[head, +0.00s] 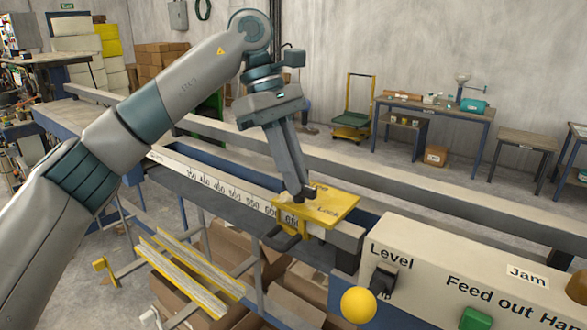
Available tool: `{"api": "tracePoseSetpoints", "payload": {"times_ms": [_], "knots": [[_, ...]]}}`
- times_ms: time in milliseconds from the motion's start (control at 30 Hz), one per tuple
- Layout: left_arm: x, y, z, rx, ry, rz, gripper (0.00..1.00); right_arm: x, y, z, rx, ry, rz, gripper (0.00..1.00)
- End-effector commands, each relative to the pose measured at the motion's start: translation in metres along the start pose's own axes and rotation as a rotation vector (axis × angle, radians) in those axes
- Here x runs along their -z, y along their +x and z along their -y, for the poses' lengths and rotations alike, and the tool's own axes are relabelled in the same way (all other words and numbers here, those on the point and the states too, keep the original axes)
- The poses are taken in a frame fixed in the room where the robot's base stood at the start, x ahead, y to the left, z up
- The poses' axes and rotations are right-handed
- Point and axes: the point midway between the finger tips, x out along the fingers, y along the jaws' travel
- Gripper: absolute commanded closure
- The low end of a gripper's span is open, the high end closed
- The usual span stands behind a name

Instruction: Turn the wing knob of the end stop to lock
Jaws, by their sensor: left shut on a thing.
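The end stop (342,206) is a yellow block with a flat top plate, seated on the rail with a printed number scale (215,186). The word "Lock" is printed on its top, and another word behind my fingers is partly covered. My left gripper (299,194) reaches down from above onto the left part of the plate. Its fingers are shut on the wing knob, which they mostly hide, so its angle cannot be told. A dark handle (281,238) sticks out at the front of the end stop. My right gripper is not in view.
A beige control panel (470,262) stands right of the end stop, with a black level switch (383,280), a yellow ball (358,305) and a green button (476,319). Yellow-edged rails (185,268) and cardboard boxes lie below in front. Work tables stand along the back wall.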

Motion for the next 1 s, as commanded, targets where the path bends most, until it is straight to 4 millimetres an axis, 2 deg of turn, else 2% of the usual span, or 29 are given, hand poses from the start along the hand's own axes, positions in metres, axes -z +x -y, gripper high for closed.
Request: {"api": "tracePoseSetpoints", "payload": {"times_ms": [500,533,600,1000], "knots": [[-0.0009,-0.0012,-0.0005,0.009,0.03,0.0,1.0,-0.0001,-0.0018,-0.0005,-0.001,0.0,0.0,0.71],[-0.0009,-0.0012,-0.0005,0.009,0.03,0.0,0.87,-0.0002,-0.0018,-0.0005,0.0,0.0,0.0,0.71],[-0.0008,-0.0011,-0.0004,0.009,0.029,0.0,0.7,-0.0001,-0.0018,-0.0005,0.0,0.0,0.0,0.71],[-0.0003,-0.0021,-0.0006,0.01,0.028,-0.001,0.7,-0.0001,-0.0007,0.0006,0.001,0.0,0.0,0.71]]}}
